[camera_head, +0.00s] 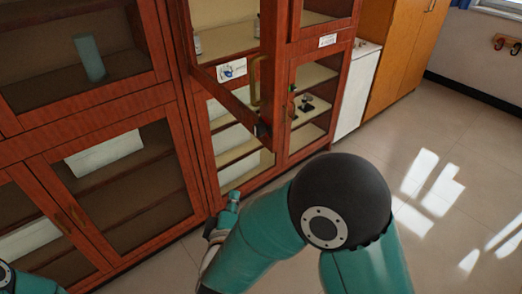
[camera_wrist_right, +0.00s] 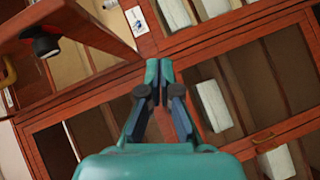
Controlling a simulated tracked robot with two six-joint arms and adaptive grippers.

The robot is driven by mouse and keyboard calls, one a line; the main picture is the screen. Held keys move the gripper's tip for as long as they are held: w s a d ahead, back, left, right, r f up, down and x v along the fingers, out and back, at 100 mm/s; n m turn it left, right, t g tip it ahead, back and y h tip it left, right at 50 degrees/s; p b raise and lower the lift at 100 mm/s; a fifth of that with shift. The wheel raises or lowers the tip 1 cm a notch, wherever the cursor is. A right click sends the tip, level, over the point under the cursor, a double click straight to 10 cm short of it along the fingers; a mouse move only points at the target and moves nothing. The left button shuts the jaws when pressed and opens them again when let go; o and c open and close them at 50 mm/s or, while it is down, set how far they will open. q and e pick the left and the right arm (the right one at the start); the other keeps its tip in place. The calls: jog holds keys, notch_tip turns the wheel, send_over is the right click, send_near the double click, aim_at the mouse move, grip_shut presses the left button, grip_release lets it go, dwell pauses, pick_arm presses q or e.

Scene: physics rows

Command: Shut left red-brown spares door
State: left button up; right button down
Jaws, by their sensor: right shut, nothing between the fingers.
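The red-brown glass door (camera_head: 228,103) stands ajar on the upper middle cabinet, swung out toward me, with a yellow handle (camera_head: 257,82). Its underside (camera_wrist_right: 85,18) shows at the upper left of the right wrist view, with a dark round fitting (camera_wrist_right: 45,43) under it. A small picture label (camera_head: 232,70) is on the cabinet frame behind the door; its text is too small to read. My right gripper (camera_head: 233,198) is shut and empty, below the open door, apart from it, in front of the lower cabinet. It also shows in the wrist view (camera_wrist_right: 159,72). My left gripper is out of view.
Shut glass doors (camera_head: 125,170) fill the left side of the cabinet. A shut narrow glass door (camera_head: 310,100) is at its right. A white unit (camera_head: 355,92) and an orange wooden cupboard (camera_head: 402,55) stand farther right. The floor (camera_head: 440,170) at right is clear.

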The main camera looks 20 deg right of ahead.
jog(key=s+r+n+h, duration=0.1)
jog(key=s+r+h, duration=0.25)
jog(key=r, duration=0.45)
jog(key=p, duration=0.2)
send_near(263, 141)
jog(key=w, duration=0.5)
jog(key=shift+d+f+t, duration=0.2)
jog(key=shift+d+t, duration=0.1)
jog(key=shift+d, duration=0.75)
jog(key=shift+w+d+n, duration=0.15)
jog(key=shift+d+n, duration=0.15)
jog(key=shift+d, duration=0.25)
